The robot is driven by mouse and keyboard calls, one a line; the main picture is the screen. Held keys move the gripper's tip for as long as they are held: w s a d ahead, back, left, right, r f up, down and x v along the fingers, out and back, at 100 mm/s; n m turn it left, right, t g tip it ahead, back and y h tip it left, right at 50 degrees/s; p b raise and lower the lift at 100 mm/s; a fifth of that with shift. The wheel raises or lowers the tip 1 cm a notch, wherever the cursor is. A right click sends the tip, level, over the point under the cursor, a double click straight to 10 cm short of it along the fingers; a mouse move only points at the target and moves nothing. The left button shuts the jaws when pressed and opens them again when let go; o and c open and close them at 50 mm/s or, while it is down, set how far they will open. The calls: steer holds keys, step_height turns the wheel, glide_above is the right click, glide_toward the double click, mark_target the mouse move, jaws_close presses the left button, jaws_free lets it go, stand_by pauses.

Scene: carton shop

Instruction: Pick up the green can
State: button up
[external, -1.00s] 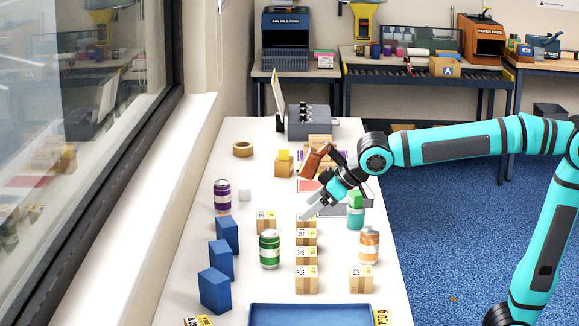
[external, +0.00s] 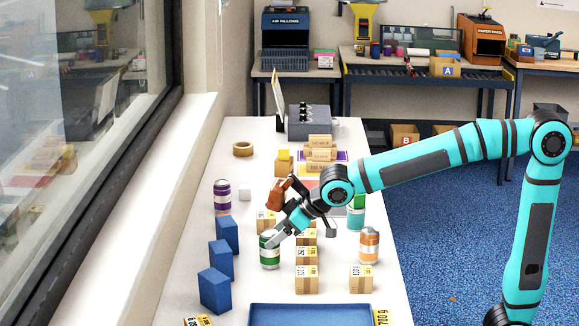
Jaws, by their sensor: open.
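The green can (external: 269,255), with a white band and a pale top, stands upright on the white table, left of a row of small cartons. My gripper (external: 270,240) is open, its fingers pointing down and left at the can's upper part. The fingers overlap the top of the can in this view and hide part of it. I cannot tell whether they touch it or are only in front of or above it.
Small cartons (external: 307,279) stand close to the right of the can. An orange can (external: 369,246) is further right, a purple can (external: 222,197) further back left. Blue blocks (external: 221,262) line the left side. A blue tray (external: 312,315) lies at the front.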

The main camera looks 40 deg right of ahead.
mark_target(270, 259)
steer(key=x, duration=0.5)
steer(key=shift+s+a, duration=0.1)
steer(key=c, duration=1)
steer(key=shift+c, duration=0.2)
